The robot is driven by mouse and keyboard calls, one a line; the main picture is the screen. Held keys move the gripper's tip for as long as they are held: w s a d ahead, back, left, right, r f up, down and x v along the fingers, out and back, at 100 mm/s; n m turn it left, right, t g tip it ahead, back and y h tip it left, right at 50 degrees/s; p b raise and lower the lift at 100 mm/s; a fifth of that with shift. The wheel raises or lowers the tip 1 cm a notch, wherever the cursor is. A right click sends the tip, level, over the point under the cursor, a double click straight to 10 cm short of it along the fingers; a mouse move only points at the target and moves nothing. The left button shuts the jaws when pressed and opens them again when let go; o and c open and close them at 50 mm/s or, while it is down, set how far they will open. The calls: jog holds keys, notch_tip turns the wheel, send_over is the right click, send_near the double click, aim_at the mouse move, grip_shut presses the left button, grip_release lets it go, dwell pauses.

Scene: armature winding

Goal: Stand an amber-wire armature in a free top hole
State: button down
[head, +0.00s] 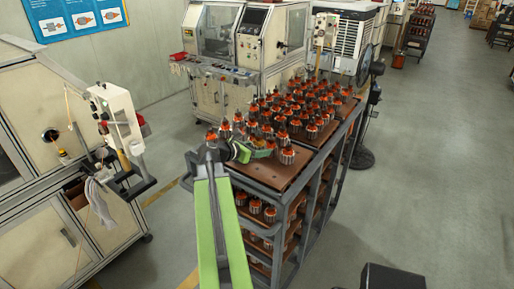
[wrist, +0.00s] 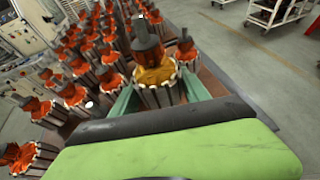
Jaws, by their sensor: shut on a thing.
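My gripper (head: 246,153) is over the near part of the cart's top in the head view. In the wrist view, my gripper (wrist: 157,95) has its green fingers either side of an armature with amber wire (wrist: 155,76), and is shut on it. This armature has a grey ribbed core and a dark shaft end pointing up. Its lower end is hidden, so I cannot tell whether it is in a hole. The cart's brown top board (head: 272,178) has a bare stretch at the near end. Its holes are too small to make out clearly.
Many orange-wire armatures (head: 287,157) stand close around and behind my gripper; several show left in the wrist view (wrist: 72,93). The cart's lower shelves (head: 268,235) hold more. A fan (head: 366,100) stands right of the cart, and a winding machine (head: 62,130) left.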

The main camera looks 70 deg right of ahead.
jog(key=shift+f+b, duration=0.4)
notch_tip(320, 180, down, 2)
jog(key=shift+w+a+f+b, duration=0.1)
jog(key=shift+b, duration=0.95)
jog(key=shift+f+b, duration=0.7)
jog(key=shift+w, duration=0.15)
jog(key=shift+f+b, duration=1.2)
jog(key=shift+c, duration=2.3)
grip_release()
jog(key=shift+a, duration=0.1)
